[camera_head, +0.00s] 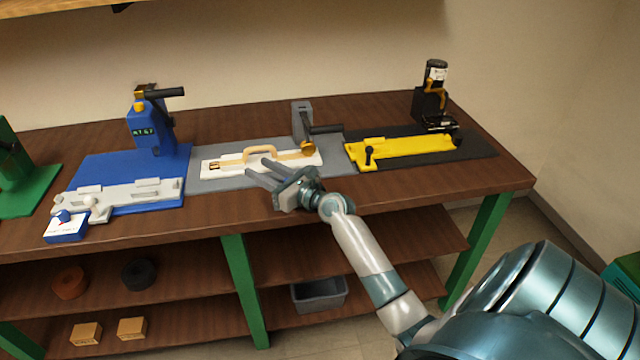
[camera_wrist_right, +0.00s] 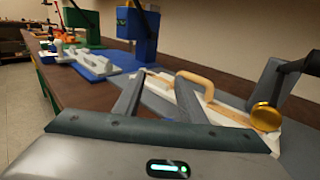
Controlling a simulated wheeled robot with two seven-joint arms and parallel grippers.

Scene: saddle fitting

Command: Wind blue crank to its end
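The blue station has a blue post (camera_head: 150,125) standing on a blue base plate (camera_head: 170,171), with a black-handled crank (camera_head: 165,92) at its top pointing right. The blue post also shows in the right wrist view (camera_wrist_right: 138,24). My right gripper (camera_head: 258,170) is open and empty, over the front of the grey station and well to the right of the blue crank. Its two spread fingers (camera_wrist_right: 158,97) show in the right wrist view with nothing between them. My left gripper is not in view.
Near my right gripper are a white plate with a tan handle (camera_head: 262,152) and a grey post (camera_head: 302,120) with a black lever. A yellow fixture (camera_head: 410,150) stands to the right, a green station (camera_head: 20,180) at far left. A blue-white block (camera_head: 66,227) sits at the table's front edge.

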